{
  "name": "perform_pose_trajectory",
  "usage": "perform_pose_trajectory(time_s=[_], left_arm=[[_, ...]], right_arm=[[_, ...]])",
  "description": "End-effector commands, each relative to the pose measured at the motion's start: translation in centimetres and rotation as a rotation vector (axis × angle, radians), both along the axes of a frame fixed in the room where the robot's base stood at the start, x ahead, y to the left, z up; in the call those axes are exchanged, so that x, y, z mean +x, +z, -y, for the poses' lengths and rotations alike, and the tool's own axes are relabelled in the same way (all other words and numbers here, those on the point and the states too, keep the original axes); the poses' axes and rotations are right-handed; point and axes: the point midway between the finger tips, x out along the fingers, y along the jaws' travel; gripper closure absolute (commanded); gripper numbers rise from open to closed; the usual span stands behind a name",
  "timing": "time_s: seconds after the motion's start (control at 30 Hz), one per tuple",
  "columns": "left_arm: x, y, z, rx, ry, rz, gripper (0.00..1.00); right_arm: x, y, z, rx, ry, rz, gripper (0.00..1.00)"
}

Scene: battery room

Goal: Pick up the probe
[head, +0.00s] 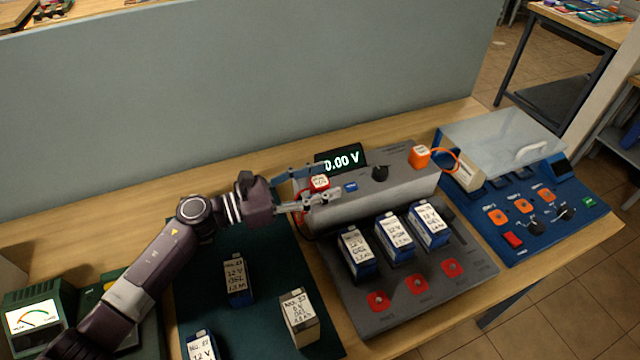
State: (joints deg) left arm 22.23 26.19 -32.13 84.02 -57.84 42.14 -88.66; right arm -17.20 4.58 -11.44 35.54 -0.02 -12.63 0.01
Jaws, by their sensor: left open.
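A red probe block (319,183) with a pale label and a red cable sits at the left end of the grey meter console (390,190). My left gripper (334,195) is open, with its fingers beside and just in front of this red block. I cannot tell whether a finger touches it. An orange probe block (419,155) with an orange cable sits at the console's right end, apart from the gripper. My right gripper is not in view.
Several labelled batteries stand in front: a blue-and-white row (394,238) on the grey panel, others (299,318) on the dark green mat (262,262). A blue panel (560,225) with a clear cover (505,140) is at right. A green analogue meter (35,318) is at lower left.

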Motion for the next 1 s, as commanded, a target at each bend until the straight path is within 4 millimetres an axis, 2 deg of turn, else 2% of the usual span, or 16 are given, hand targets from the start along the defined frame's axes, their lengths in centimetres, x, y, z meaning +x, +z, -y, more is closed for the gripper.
perform_pose_trajectory(time_s=[0.03, 0.47, 0.77, 0.87, 1.0], left_arm=[[0.0, 0.0, 0.0, 0.000, 0.000, 0.000, 0.51], [0.0, 0.0, -0.1, 0.000, 0.000, -0.001, 0.97], [0.0, 0.3, -0.1, 0.000, 0.000, 0.000, 0.97], [0.1, 1.0, -0.1, 0.001, 0.001, 0.002, 0.97], [0.0, 3.2, -0.1, 0.003, -0.001, 0.006, 0.97]], right_arm=[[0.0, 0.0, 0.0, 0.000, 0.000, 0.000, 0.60], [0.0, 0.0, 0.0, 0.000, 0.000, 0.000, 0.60], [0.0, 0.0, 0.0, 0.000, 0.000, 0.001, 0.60], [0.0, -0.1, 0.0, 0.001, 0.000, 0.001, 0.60], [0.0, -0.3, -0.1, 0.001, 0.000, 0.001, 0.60]])
